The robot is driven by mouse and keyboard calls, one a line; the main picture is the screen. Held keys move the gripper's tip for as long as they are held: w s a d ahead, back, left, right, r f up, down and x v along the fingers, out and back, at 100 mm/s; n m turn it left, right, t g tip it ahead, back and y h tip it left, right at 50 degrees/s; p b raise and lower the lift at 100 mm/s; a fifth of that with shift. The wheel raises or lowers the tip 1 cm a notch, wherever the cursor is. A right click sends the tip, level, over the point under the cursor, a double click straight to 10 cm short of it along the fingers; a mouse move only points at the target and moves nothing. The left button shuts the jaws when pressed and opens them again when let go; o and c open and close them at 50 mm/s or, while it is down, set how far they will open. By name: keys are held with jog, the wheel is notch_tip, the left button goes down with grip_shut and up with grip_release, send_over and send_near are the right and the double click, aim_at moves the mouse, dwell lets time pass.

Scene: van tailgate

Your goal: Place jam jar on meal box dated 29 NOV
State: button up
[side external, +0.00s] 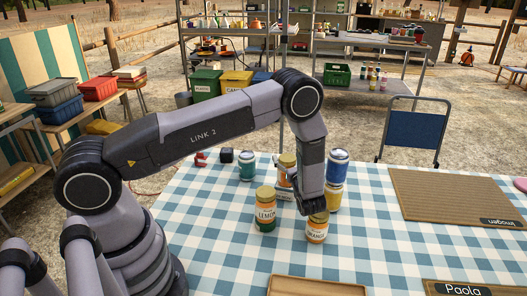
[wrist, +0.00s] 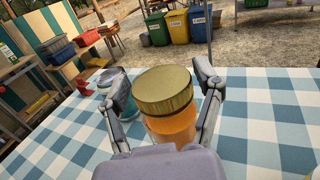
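A jar with a gold lid and orange contents (side external: 316,230) stands on the checked tablecloth, its label too small to read surely. In the wrist view a gold-lidded orange jar (wrist: 165,105) is between the fingers of my gripper (wrist: 164,82). The fingers are spread on either side, with a gap at the left; contact at the right is unclear. A jar labelled LEMON (side external: 265,212) stands to the left. No jar label reads jam, and I cannot make out a meal box or a 29 NOV date.
A blue jar (side external: 337,163) sits over a yellow one (side external: 335,197) right of my gripper. Another orange jar (side external: 287,164), a teal jar (side external: 246,166) and a dark cube (side external: 226,155) stand behind. A wooden tray (side external: 315,288) lies in front; a brown mat (side external: 445,193) lies right.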

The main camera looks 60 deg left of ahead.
jog(key=shift+o, duration=0.7)
jog(key=shift+r, duration=0.15)
jog(key=v, duration=1.1)
jog(key=s+a+r+n+g+h, duration=0.35)
jog(key=s+r+n, duration=0.2)
jog(key=r, duration=0.35)
jog(key=s+a+r+n+g+h, duration=0.2)
jog(key=s+r+n+g, duration=0.3)
jog(key=r, duration=0.4)
jog(key=s+d+r+n+t+h, duration=0.2)
jog(key=s+r+n+h, duration=0.3)
jog(key=s, duration=0.4)
jog(key=s+d+r+n+t+h, duration=0.3)
jog(key=s+r+n+t+h, duration=0.2)
jog(key=s, duration=0.4)
jog(key=shift+r+n+h, duration=0.5)
jog(key=shift+n+h, duration=0.05)
jog(key=shift+n, duration=0.4)
